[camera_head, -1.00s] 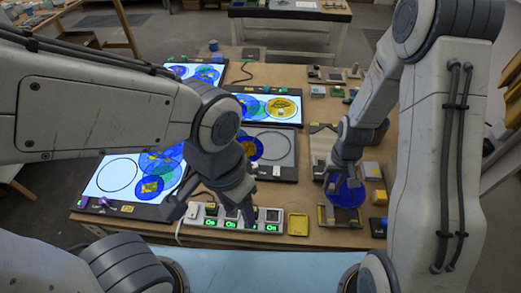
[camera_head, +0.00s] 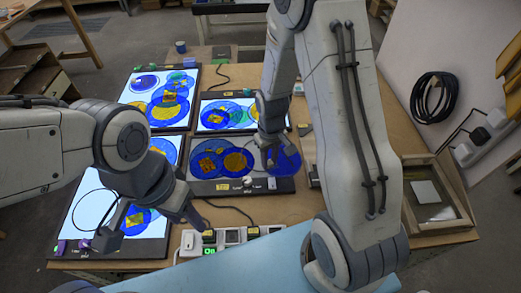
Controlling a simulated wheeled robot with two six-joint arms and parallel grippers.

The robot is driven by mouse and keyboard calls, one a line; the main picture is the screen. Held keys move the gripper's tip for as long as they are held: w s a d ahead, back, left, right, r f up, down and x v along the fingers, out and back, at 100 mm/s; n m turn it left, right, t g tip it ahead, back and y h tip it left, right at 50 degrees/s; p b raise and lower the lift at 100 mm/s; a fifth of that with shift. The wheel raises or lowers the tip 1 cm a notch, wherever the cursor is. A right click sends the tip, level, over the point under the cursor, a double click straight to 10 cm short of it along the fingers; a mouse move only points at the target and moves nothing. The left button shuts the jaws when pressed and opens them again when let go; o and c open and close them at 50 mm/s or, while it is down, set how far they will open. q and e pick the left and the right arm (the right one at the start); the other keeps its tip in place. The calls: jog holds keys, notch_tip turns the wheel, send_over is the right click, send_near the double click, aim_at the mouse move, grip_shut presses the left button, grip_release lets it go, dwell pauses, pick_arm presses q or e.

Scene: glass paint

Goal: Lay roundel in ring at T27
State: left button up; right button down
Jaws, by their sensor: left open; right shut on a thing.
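A translucent blue roundel (camera_head: 287,161) is at the right end of the grey, unlit front panel (camera_head: 215,189). My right gripper (camera_head: 268,155) is shut on its left edge. I cannot tell whether the roundel touches the panel or hangs just above it. The ring outline there is mostly hidden by gripper and roundel. Other blue and yellow discs lie overlapped on this panel's left part. My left gripper (camera_head: 155,218) is open and empty, over the front of the lit left panel. I cannot read T27 on any label.
Lit panels with overlapped discs stand behind, at the back left (camera_head: 190,118) and back middle (camera_head: 200,128). A power strip (camera_head: 268,232) with a green "On" display lies along the front edge. A wooden frame (camera_head: 452,218) is at the right. My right arm hides much of the right side.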

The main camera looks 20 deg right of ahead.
aim_at(296, 165)
jog(key=d+r+n+b, duration=0.1)
jog(key=d+n, duration=0.1)
jog(key=n, duration=0.1)
jog(key=s+d+r+n+b, duration=0.1)
jog(key=d+n+b, duration=0.1)
jog(key=d+n, duration=0.1)
jog(key=d+r+n+b, duration=0.2)
jog(key=n, duration=0.3)
jog(key=shift+s+d, duration=0.25)
jog(key=shift+s, duration=0.15)
jog(key=shift+s+d+r+n+b, duration=0.3)
jog(key=shift+d+r+n+b, duration=0.05)
jog(key=shift+n, duration=0.45)
jog(key=shift+a, duration=0.1)
jog(key=w+a+f+p, duration=0.1)
jog(key=w+a+f, duration=0.1)
jog(key=w+a+f+p, duration=0.1)
jog(key=w+a+f, duration=0.1)
jog(key=w+a, duration=0.1)
jog(key=w+a+f+p, duration=0.1)
jog(key=w+a+f, duration=0.1)
jog(key=w+a, duration=0.1)
jog(key=shift+f, duration=0.4)
notch_tip(296, 165, down, 4)
jog(key=shift+r+p, duration=0.1)
jog(key=shift+p, duration=0.55)
jog(key=shift+f, duration=0.2)
